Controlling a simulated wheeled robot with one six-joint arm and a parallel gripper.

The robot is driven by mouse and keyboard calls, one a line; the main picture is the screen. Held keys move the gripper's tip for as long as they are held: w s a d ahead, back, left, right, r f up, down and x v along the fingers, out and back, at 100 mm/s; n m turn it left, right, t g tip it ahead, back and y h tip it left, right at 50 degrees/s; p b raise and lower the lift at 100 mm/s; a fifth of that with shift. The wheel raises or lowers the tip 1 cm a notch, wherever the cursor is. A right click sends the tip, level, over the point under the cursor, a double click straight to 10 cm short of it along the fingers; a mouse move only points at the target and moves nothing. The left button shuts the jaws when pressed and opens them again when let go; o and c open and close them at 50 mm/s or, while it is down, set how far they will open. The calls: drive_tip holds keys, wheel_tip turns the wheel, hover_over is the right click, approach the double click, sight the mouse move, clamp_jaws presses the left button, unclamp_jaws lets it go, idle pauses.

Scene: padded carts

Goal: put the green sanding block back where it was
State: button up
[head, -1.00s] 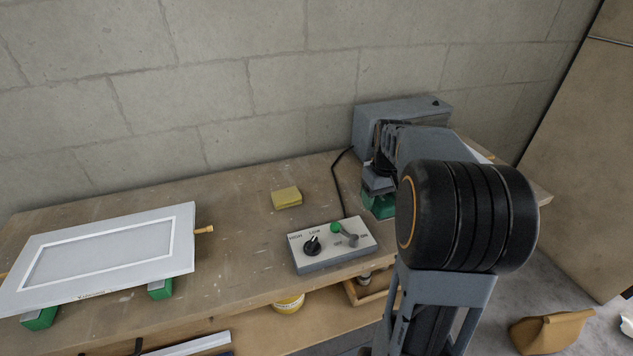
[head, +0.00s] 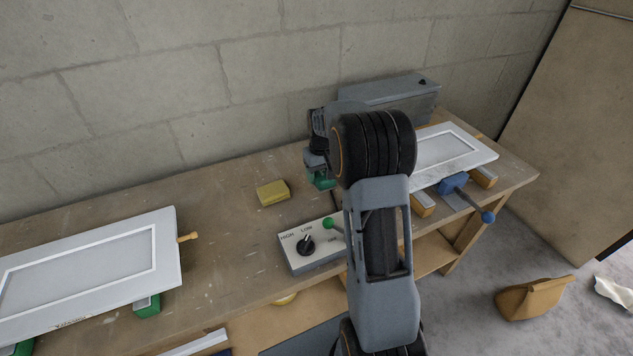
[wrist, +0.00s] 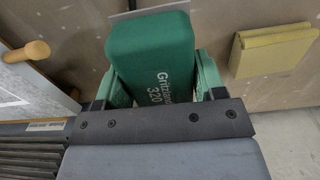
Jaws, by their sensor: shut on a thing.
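The green sanding block (wrist: 150,62), with white lettering that includes "320", is between the two fingers of my gripper (wrist: 158,85) in the wrist view. My gripper is shut on it. In the head view my gripper (head: 318,172) is above the bench, in front of the grey box, and only a small part of the green block (head: 322,181) shows below it. My arm hides the rest. I cannot tell how high the block is above the bench.
A yellow sponge-like block (head: 273,193) lies left of my gripper. A control box (head: 310,262) with a knob and green-tipped lever stands in front. A white panel (head: 95,268) rests on green supports (head: 147,304) at left. Another panel (head: 452,147) lies right, near a blue-handled tool (head: 453,184).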

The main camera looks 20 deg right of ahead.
drive_tip(key=shift+w+a+f, duration=0.2)
drive_tip(key=shift+w+f, duration=0.2)
drive_tip(key=shift+f, duration=0.15)
drive_tip(key=shift+w+a+f, duration=0.2)
drive_tip(key=shift+w+f, duration=0.2)
drive_tip(key=shift+f, duration=1.65)
drive_tip(key=shift+f, duration=0.1)
drive_tip(key=o, duration=0.9)
